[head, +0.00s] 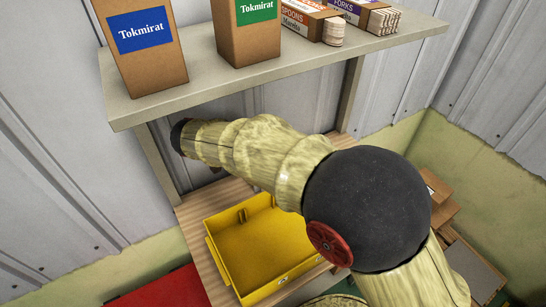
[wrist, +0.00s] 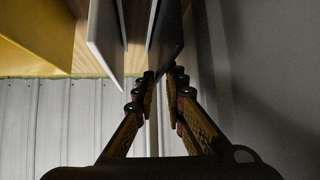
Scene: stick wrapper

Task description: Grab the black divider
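The black divider (wrist: 166,36) is a thin dark upright panel at the top middle of the wrist view. My gripper (wrist: 163,82) is open, with its two fingers apart and a narrow gap between the tips. The near end of the black divider reaches the fingertips and lines up with the gap. I cannot tell whether either finger touches it. A pale grey-white panel (wrist: 103,38) stands to the left of the divider, outside the fingers. In the head view my arm shows, but the divider and the fingers cannot be made out there.
A yellow bin (head: 217,262) sits on a wooden table (head: 196,213) below a shelf (head: 300,60). The shelf holds brown Tokmirat bags (head: 143,72) and boxes of wooden cutlery. Cardboard boxes (head: 436,190) are at the right. The bin also shows upper left in the wrist view (wrist: 38,38).

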